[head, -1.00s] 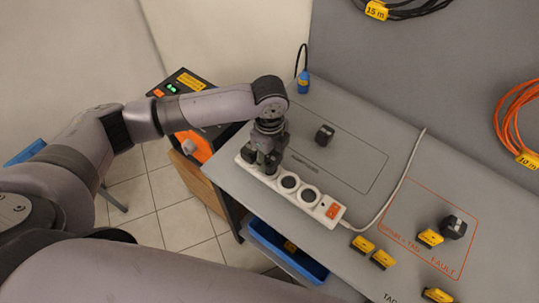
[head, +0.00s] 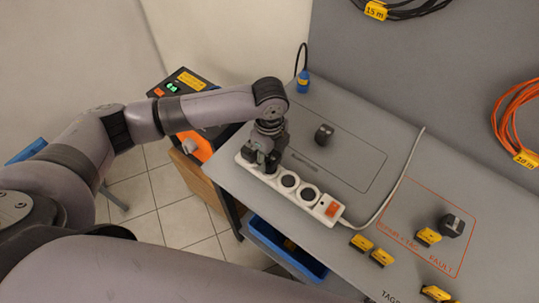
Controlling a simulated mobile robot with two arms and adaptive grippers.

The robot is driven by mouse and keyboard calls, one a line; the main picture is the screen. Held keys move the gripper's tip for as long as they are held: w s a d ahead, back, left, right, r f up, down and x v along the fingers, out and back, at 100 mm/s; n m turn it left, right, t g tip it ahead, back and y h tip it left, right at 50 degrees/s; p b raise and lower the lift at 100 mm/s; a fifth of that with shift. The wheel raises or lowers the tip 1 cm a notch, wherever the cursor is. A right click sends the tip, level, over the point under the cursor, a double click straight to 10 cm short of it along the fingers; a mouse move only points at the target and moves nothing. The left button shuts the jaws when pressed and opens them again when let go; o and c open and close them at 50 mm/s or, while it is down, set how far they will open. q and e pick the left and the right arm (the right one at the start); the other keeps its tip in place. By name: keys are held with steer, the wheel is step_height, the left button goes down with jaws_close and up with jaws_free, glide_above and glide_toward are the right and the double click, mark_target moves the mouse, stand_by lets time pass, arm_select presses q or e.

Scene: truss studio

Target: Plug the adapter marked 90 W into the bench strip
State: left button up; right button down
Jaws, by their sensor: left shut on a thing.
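The white bench strip (head: 328,207) lies on the grey bench at its near left edge, with an orange switch at its right end and round dark sockets. My left gripper (head: 262,165) points down over the left part of the strip. It is shut on a dark adapter, mostly hidden by the fingers, at the sockets there. I cannot tell whether the adapter is fully seated, and no marking on it is readable. Another dark adapter (head: 324,133) sits inside the outlined area behind the strip. A third black adapter (head: 452,226) stands in the orange-outlined faulty area. My right gripper is out of view.
Yellow tags (head: 362,243) lie along the bench's near right part. The strip's white cable (head: 405,178) curves across the bench. A blue bin (head: 262,236) sits below the edge. Coiled orange cable (head: 507,125) hangs right.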

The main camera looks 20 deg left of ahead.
arm_select(q)
steer(key=shift+f, duration=0.7)
stand_by(0.3)
steer(key=o, duration=1.3)
steer(key=shift+o, duration=0.5)
steer(key=o, duration=0.5)
steer(key=shift+r, duration=0.1)
